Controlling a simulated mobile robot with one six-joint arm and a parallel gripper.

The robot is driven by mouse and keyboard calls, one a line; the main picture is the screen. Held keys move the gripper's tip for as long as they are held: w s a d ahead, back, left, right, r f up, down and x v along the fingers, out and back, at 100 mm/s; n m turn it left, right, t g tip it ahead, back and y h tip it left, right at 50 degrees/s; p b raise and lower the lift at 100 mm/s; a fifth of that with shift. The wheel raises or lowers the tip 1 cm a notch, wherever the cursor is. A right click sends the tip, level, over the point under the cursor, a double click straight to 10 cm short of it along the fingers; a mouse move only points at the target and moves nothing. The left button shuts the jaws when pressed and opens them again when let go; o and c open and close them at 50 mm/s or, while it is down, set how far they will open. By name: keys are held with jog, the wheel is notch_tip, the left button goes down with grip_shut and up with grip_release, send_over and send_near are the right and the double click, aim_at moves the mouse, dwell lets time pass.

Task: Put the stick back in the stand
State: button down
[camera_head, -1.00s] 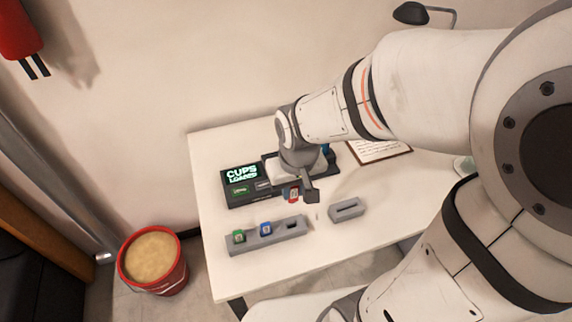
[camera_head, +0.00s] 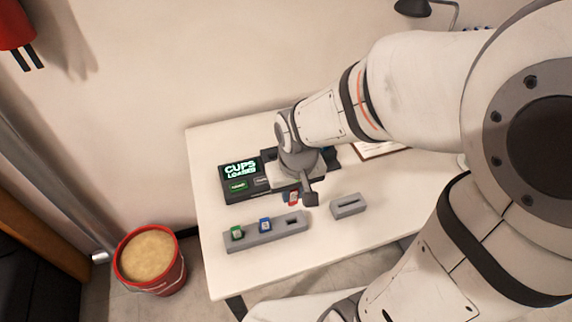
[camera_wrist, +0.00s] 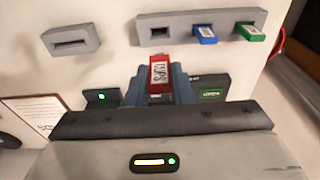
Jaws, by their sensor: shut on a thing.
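The red stick (camera_wrist: 159,74), with a white label reading CUPS, is between the blue-grey fingers of my gripper (camera_wrist: 161,84) in the wrist view. My gripper is shut on it. In the head view the red stick (camera_head: 292,198) shows below my gripper (camera_head: 303,192), between the dark machine and the stand. The stand is a long grey bar (camera_head: 252,239) holding a green stick (camera_head: 237,232) and a blue stick (camera_head: 265,225). Its right-hand slot in the head view is empty. The wrist view shows the stand (camera_wrist: 178,32) ahead of the red stick, apart from it.
A separate grey block (camera_head: 348,208) with one narrow slot stands right of the stand. The dark machine (camera_head: 228,192) has a screen (camera_head: 240,169) reading CUPS LOADED. The white table (camera_head: 330,243) is clear in front. A red bucket (camera_head: 168,283) stands on the floor at left.

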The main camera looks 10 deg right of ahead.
aim_at(293, 204)
jog(key=shift+f+b, duration=2.1)
jog(key=shift+f, duration=0.7)
jog(key=shift+f+b, duration=1.35)
jog(key=shift+f, duration=0.35)
jog(key=c, duration=1.2)
grip_release()
jog(key=shift+r, duration=0.1)
